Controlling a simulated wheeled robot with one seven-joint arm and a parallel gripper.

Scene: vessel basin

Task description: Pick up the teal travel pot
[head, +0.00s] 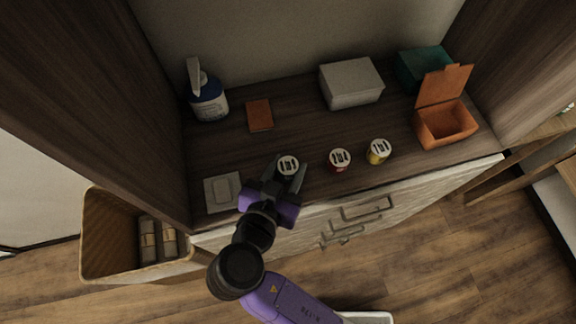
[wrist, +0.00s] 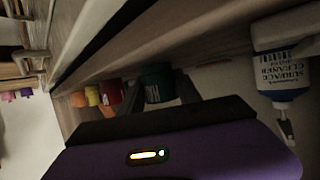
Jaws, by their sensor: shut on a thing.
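The teal travel pot (wrist: 157,85) is between the two fingers of my gripper (wrist: 158,105) in the wrist view. In the head view its pale slotted lid (head: 289,165) shows between the fingertips of my gripper (head: 284,174), near the front edge of the wooden counter (head: 305,125). My gripper is shut on the pot. The fingers hide most of its teal side in the head view. I cannot tell whether its base touches the counter.
A red pot (head: 340,160) and a yellow pot (head: 378,151) stand to the right. A white dish (head: 222,191) lies left. Behind are a cleaner bottle (head: 209,102), an orange-brown pad (head: 259,115), a white box (head: 351,84), a teal box (head: 415,68) and an open orange box (head: 446,124).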

